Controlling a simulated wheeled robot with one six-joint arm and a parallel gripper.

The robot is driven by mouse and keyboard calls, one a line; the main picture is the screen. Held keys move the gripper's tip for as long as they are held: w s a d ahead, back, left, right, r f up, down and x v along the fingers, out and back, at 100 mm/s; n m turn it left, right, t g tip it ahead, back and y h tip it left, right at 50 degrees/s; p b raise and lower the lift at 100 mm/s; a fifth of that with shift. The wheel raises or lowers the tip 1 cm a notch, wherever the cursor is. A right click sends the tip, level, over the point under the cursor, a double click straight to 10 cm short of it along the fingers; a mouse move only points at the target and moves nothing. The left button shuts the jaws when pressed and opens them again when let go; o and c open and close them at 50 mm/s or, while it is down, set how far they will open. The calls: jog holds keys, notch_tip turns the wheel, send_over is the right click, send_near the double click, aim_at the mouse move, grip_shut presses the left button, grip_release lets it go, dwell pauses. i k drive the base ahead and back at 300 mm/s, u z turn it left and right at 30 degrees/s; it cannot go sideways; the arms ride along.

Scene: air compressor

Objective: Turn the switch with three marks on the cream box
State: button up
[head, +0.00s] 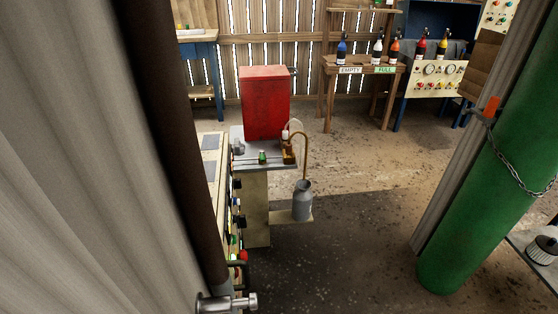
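Several cream surfaces with controls show in the head view. A cream cabinet (210,168) stands left of centre and is seen edge-on, with coloured knobs along its side. A cream panel with gauges and coloured knobs (435,80) is at the back right. A cream box with small coloured buttons (497,17) is at the top right, cut by the frame edge. I cannot tell which is the task's box. A switch with three marks cannot be made out at this size. My gripper is not in view.
A corrugated wall (80,170) and dark post (180,130) fill the left. A green cylinder (500,180) with a chain stands at right. A grey can (302,200) stands beside a bench with a red box (265,100). The floor (350,240) between is clear.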

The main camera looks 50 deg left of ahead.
aim_at(237, 183)
jog(key=i, duration=1.35)
jog(key=u, duration=3.05)
jog(key=i, duration=0.5)
jog(key=z, duration=0.05)
